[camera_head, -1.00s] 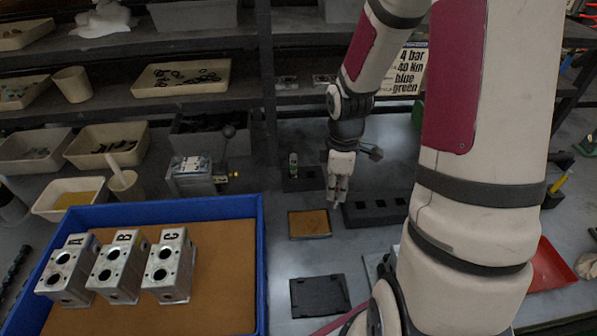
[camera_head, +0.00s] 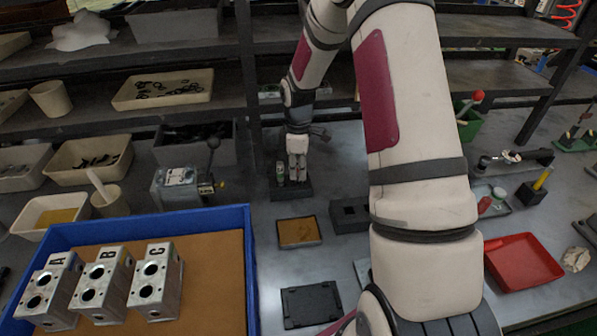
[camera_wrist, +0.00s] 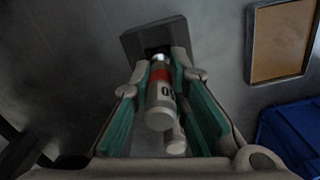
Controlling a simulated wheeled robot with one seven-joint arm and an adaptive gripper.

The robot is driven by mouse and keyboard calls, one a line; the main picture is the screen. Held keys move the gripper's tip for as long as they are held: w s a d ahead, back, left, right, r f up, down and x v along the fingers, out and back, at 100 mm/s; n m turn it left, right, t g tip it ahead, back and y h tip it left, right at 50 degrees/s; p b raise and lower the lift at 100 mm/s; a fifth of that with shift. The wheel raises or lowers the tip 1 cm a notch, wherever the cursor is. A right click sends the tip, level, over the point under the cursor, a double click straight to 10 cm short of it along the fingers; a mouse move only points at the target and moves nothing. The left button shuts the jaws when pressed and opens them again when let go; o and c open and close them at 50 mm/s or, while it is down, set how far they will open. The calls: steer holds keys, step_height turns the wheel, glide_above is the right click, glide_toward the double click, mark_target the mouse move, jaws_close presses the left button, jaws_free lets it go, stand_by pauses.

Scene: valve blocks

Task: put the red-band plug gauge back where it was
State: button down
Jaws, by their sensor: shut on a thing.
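The red-band plug gauge (camera_wrist: 160,92) is a pale cylinder with a red band and dark marking. It sits between the green-padded fingers of my gripper (camera_wrist: 163,85) in the wrist view. Its far end is at a dark block (camera_wrist: 140,42); I cannot tell whether it is in the socket. In the head view my gripper (camera_head: 298,178) is low over the right part of this dark block (camera_head: 291,193). A green-marked gauge (camera_head: 280,172) stands in the block just left of the gripper. A second pale cylinder (camera_wrist: 177,143) shows partly behind the red-band gauge.
Another dark block with a socket (camera_head: 350,213) stands to the right, partly hidden by my arm. A small tray with a brown mat (camera_head: 299,246) lies in front. The blue-walled tray (camera_head: 250,280) holds metal blocks A, B and C. Shelves stand behind.

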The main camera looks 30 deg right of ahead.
steer(key=shift+f, duration=0.65)
steer(key=shift+f, duration=0.1)
steer(key=c, duration=1.6)
jaws_free()
steer(key=shift+o, duration=0.2)
